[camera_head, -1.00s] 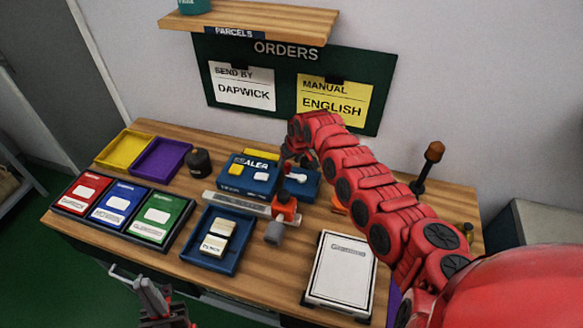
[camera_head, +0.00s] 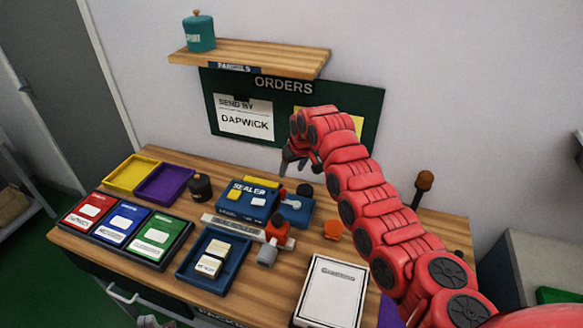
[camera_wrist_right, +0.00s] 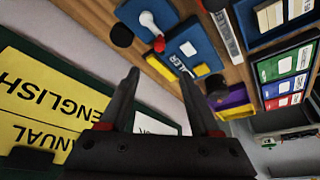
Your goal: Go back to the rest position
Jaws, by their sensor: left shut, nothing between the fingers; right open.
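My right arm reaches up from the lower right in the head view. Its gripper (camera_head: 292,163) is raised in front of the orders board (camera_head: 290,133), above and behind the blue sealer (camera_head: 248,200). In the right wrist view the gripper (camera_wrist_right: 160,78) has its two fingers spread with nothing between them.
The wooden bench (camera_head: 180,262) carries red, blue and green boxes, a blue tray (camera_head: 238,273), a white framed panel (camera_head: 332,290), yellow (camera_head: 132,173) and purple (camera_head: 163,184) trays, and a dark round pot (camera_head: 200,187). A shelf (camera_head: 250,57) with a teal canister (camera_head: 199,32) hangs above.

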